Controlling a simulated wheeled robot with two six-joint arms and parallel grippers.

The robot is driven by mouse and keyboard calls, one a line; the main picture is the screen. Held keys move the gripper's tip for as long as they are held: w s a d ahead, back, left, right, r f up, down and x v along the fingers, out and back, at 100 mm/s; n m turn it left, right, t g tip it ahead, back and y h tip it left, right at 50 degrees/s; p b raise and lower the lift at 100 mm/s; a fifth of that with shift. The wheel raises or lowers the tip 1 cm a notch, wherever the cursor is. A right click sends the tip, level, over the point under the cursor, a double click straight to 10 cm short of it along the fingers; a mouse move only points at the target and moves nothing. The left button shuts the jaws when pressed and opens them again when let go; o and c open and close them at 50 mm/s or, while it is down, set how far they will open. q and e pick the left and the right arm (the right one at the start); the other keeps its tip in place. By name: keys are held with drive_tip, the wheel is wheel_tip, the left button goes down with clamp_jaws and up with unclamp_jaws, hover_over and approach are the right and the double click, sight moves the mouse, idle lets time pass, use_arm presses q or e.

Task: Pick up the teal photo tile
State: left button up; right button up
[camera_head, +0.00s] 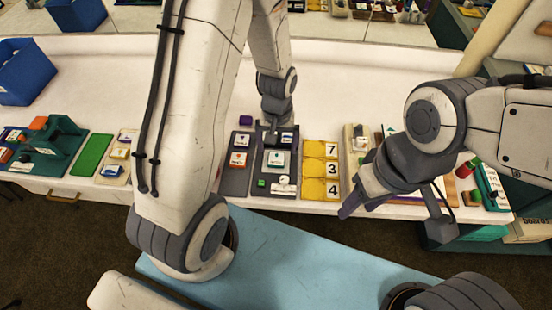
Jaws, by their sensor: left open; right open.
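A tile with a teal edge and a pale picture, which looks like the teal photo tile (276,161), lies on a dark grey board (262,178) near the table's front edge. My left gripper (277,133) is over the far part of this board, just beyond the tile in the picture. It is open; its fingers are small and partly hidden, and I see nothing held. My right gripper (394,218) is open and empty at the table's front right, well apart from the tile.
Left of the board, an orange tile (237,159) sits on another dark strip. Right of it is a yellow board (320,168) with numbered tiles. A green block and white piece are near the board's front. A blue bin (25,72) stands far left. The table's back is clear.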

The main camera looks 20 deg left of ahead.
sight(276, 159)
use_arm(q)
wheel_tip(276, 159, down, 5)
drive_tip(key=shift+a+f, duration=0.1)
idle(0.3)
drive_tip(key=shift+s, duration=0.1)
drive_tip(key=c, duration=1.4)
